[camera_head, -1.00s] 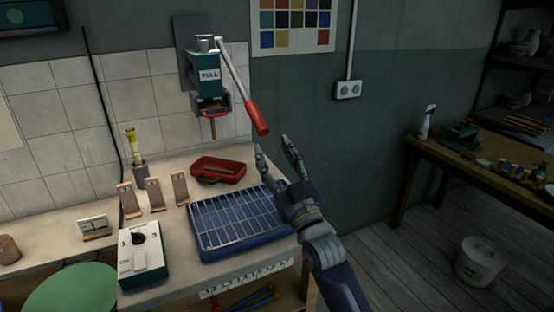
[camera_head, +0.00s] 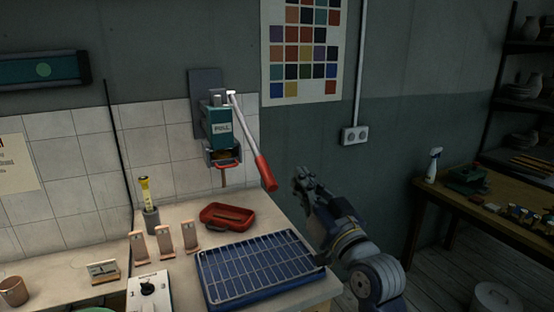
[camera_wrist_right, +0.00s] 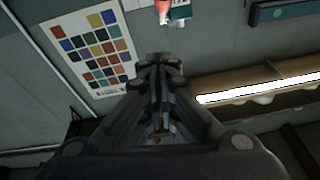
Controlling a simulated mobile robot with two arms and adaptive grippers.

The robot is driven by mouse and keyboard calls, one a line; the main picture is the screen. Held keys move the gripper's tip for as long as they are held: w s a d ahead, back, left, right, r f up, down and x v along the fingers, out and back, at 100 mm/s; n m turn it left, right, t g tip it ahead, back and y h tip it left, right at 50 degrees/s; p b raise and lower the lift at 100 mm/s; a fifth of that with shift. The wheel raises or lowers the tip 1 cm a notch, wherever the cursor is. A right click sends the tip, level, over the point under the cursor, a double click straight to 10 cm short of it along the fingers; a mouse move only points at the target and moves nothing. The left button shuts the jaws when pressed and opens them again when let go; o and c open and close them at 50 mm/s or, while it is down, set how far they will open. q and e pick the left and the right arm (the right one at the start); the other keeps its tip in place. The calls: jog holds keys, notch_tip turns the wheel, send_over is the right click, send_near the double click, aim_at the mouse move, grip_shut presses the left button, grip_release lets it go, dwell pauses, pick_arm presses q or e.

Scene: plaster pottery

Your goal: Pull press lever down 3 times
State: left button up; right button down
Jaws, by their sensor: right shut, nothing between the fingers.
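The green wall press (camera_head: 220,128) with a "PULL" label hangs on the tiled wall above the counter. Its lever has a pale rod and a red handle (camera_head: 266,173) that slants down to the right. My right gripper (camera_head: 306,178) is shut and empty, to the right of the handle and slightly below it, with a gap between them in the head view. In the right wrist view my shut fingers (camera_wrist_right: 160,62) point up, and a red piece, likely the handle tip (camera_wrist_right: 163,8), shows at the top edge beyond them. My left gripper is not in view.
Below the press are a red tray (camera_head: 228,216), a blue tray with a wire rack (camera_head: 262,265), several small wooden stands and a white-topped box (camera_head: 148,294). A colour chart (camera_head: 303,50) and socket (camera_head: 354,135) are on the wall. A side table (camera_head: 470,205) stands right.

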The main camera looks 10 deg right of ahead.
jog(key=shift+g+y, duration=0.3)
jog(key=shift+g, duration=0.1)
jog(key=p+x, duration=0.1)
jog(key=x, duration=0.2)
jog(key=f+p+x, duration=0.1)
jog(key=x, duration=0.2)
jog(key=a+f+p+x, duration=0.1)
jog(key=x, duration=0.3)
jog(key=shift+w, duration=0.2)
jog(key=shift+f, duration=0.25)
